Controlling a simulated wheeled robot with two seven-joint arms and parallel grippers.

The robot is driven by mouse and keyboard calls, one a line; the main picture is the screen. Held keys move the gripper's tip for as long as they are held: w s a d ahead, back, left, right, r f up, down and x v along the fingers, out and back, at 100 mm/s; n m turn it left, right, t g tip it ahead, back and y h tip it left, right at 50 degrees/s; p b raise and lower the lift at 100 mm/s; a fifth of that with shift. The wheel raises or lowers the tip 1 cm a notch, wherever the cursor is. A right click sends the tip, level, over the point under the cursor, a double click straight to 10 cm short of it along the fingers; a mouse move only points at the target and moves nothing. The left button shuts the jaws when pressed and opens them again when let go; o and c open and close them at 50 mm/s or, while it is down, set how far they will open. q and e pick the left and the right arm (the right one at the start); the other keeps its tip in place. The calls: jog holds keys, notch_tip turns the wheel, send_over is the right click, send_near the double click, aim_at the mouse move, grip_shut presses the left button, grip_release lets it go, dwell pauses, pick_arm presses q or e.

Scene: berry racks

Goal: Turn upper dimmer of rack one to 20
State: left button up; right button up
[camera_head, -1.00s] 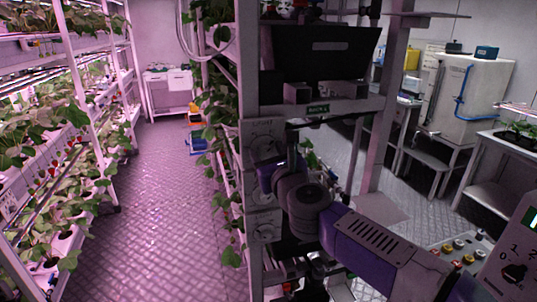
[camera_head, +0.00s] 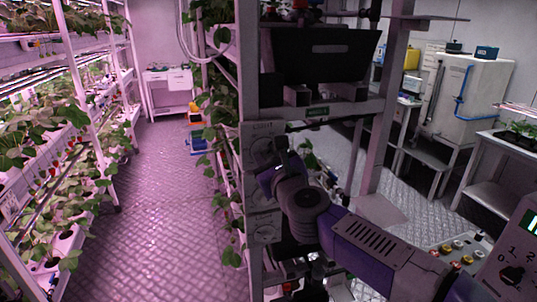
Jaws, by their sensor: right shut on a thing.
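The rack post carries an upper dimmer (camera_head: 255,133) with a pale face plate, and a lower dimmer (camera_head: 263,225) below it. My right arm comes in from the lower right, and its right gripper (camera_head: 267,163) is at the upper dimmer, shut on its knob. The wrist hides most of the knob and the lower part of the plate, so the dial setting cannot be read. My left gripper is not in view.
The rack (camera_head: 250,60) has a black panel (camera_head: 326,52) above the dimmers. Plant shelves line the left side, with a clear aisle floor (camera_head: 165,190) between. A white fridge (camera_head: 465,95) and a bench (camera_head: 490,190) stand at the right.

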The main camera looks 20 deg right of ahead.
jog(key=n+p, duration=0.2)
jog(key=n, duration=0.4)
jog(key=shift+p, duration=0.35)
jog(key=n+p, duration=0.3)
jog(key=n, duration=0.3)
jog(key=shift+a+n, duration=0.1)
jog(key=shift+n, duration=0.2)
jog(key=n+p, duration=0.3)
jog(key=n, duration=0.3)
jog(key=n+p, duration=0.2)
jog(key=n, duration=0.3)
jog(key=shift+f+h, duration=0.1)
jog(key=shift+h, duration=0.2)
jog(key=shift+n, duration=0.3)
jog(key=o, duration=1.1)
jog(key=shift+c, duration=0.2)
